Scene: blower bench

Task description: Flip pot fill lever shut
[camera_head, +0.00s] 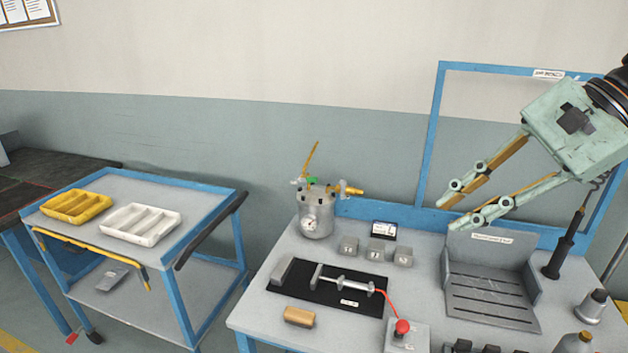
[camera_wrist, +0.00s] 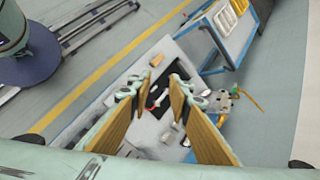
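A silver metal pot (camera_head: 317,218) with a round gauge on its front stands upright at the back left of the bench. A thin yellow lever (camera_head: 311,157) rises steeply from the fittings on its lid, beside a green part. A yellow fitting (camera_head: 352,189) sticks out to the right of the lid. In the wrist view the pot (camera_wrist: 216,104) is right of the fingers, with the yellow lever (camera_wrist: 250,97) pointing right. My gripper (camera_head: 451,213) is open and empty, raised over the bench, well right of the pot. It also shows in the wrist view (camera_wrist: 156,84).
Small grey blocks (camera_head: 376,250) and a little display (camera_head: 383,229) stand right of the pot. A black mat (camera_head: 328,293) with a metal tool lies in front. A grey slotted tray (camera_head: 490,290) is below my gripper. The blue frame (camera_head: 434,130) rises behind.

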